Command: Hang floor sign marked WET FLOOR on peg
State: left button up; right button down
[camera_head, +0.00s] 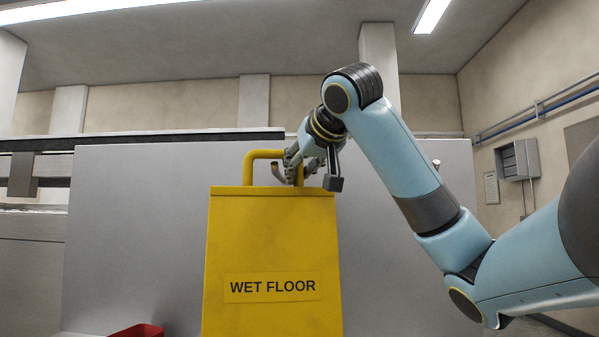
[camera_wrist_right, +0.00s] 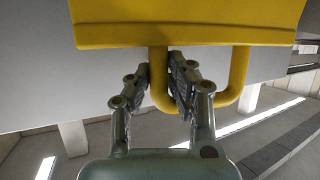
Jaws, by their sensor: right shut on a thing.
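The yellow WET FLOOR sign (camera_head: 272,240) hangs upright from my right gripper in front of a grey panel, its lettering facing me. Its lower end is cut off by the frame. My right gripper (camera_head: 296,168) is shut on the right leg of the sign's looped handle (camera_head: 262,154). In the right wrist view the sign (camera_wrist_right: 190,25) is at the top, and the fingers of the gripper (camera_wrist_right: 162,85) close on one leg of the handle (camera_wrist_right: 238,75). My left gripper is not in view.
The broad grey panel (camera_head: 140,215) stands behind the sign. Part of a red container (camera_head: 138,330) shows at the bottom left. A dark rail and counter (camera_head: 30,210) are at the left. A grey box (camera_head: 519,160) is fixed to the right wall.

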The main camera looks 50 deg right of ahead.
jog(key=shift+w+d+f+b, duration=0.2)
jog(key=shift+w+d+b, duration=0.1)
jog(key=shift+w+d, duration=0.85)
jog(key=shift+w+d+f, duration=0.2)
jog(key=shift+d+f, duration=0.2)
jog(key=shift+d, duration=0.15)
jog(key=c, duration=1.1)
grip_release()
jog(key=shift+f, duration=0.1)
jog(key=shift+c, duration=0.2)
jog(key=v, duration=1.2)
